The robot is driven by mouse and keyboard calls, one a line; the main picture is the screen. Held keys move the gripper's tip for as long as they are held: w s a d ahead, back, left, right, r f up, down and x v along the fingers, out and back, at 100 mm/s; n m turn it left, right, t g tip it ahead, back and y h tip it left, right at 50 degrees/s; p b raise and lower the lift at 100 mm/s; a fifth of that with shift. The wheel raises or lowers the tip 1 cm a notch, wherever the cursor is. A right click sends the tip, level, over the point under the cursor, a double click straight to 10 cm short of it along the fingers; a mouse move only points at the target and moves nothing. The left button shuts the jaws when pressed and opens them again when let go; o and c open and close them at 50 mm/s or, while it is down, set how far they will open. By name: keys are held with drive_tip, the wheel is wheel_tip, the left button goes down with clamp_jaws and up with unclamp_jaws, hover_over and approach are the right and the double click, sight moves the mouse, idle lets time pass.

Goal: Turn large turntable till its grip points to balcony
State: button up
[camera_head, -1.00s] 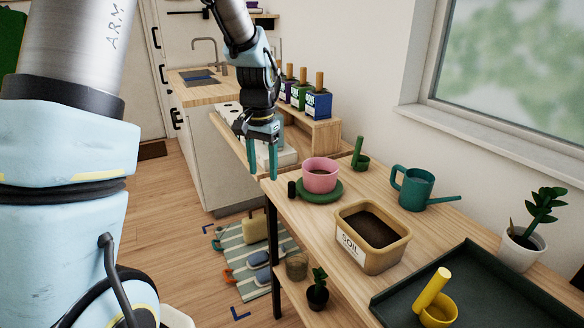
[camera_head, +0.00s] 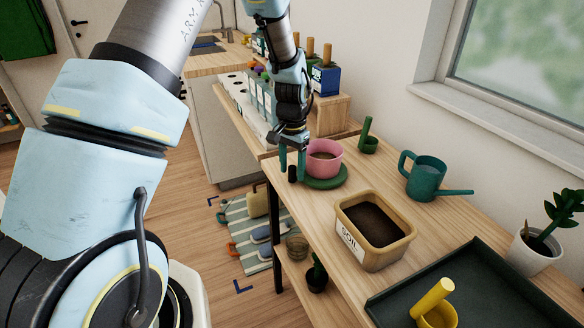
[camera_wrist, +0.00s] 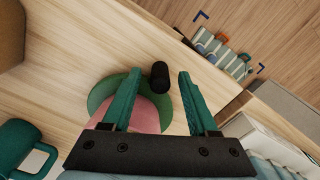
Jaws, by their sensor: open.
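The large turntable (camera_head: 326,183) is a green disc near the left edge of the wooden bench, with a pink pot (camera_head: 324,163) standing on it. Its black upright grip (camera_head: 292,174) sticks out at the left side. In the wrist view the grip (camera_wrist: 160,76) shows between the two teal fingers, with gaps on both sides. My gripper (camera_head: 292,165) is open, pointing down at the grip; in the wrist view its fingertips (camera_wrist: 159,72) straddle the grip without visible contact. The pot and disc are partly hidden by the gripper in the wrist view. I see nothing marked as balcony.
A soil tub (camera_head: 348,232), a green watering can (camera_head: 425,180) and a small green piece with an upright handle (camera_head: 367,140) stand nearby on the bench. A dark tray (camera_head: 480,290) lies at the front right. Boxes on a raised shelf (camera_head: 333,115) stand behind my gripper.

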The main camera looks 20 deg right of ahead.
drive_tip(key=shift+f, duration=0.55)
clamp_jaws()
idle(1.1)
